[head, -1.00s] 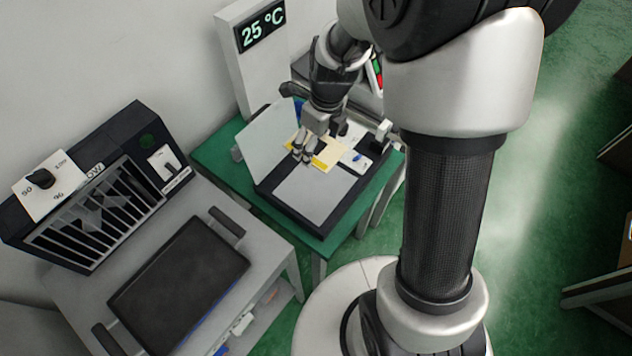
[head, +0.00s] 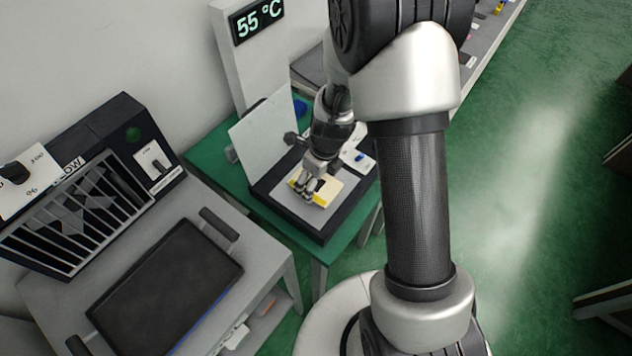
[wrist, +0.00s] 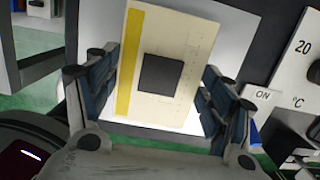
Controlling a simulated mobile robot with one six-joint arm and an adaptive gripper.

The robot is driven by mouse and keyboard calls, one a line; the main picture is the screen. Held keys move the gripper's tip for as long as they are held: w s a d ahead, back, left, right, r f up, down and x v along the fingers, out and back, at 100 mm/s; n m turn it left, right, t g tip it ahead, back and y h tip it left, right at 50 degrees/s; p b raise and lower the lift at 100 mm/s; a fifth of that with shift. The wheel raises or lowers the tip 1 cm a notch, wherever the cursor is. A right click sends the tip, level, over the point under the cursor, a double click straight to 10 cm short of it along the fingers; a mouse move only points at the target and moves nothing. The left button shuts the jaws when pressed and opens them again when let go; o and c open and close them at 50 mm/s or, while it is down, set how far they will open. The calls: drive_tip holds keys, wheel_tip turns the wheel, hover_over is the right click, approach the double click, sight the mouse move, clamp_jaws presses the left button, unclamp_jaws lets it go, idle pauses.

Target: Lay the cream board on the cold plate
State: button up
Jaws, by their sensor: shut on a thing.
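The cream board (head: 331,188) has a yellow stripe along one edge. In the wrist view the cream board (wrist: 175,75) also shows a dark square block at its middle. My gripper (head: 309,192) is shut on the board, and its blue-padded fingers (wrist: 160,100) stand at the board's two sides. The board is over the pale plate (head: 290,205) in the dark base on the green table. I take this plate to be the cold plate. I cannot tell whether the board touches it. A pale raised panel (head: 262,128) stands behind the plate.
A display column (head: 255,30) reads 55 °C. A switch panel (head: 357,158) lies right of the plate; the wrist view shows an ON switch (wrist: 262,96). At left are a dark vented unit (head: 85,185) and a dark tray (head: 165,285) with handles on a grey table.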

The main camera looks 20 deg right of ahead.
drive_tip(key=shift+r, duration=0.1)
drive_tip(key=shift+f, duration=0.2)
drive_tip(key=o, duration=1.1)
drive_tip(key=shift+r, duration=0.1)
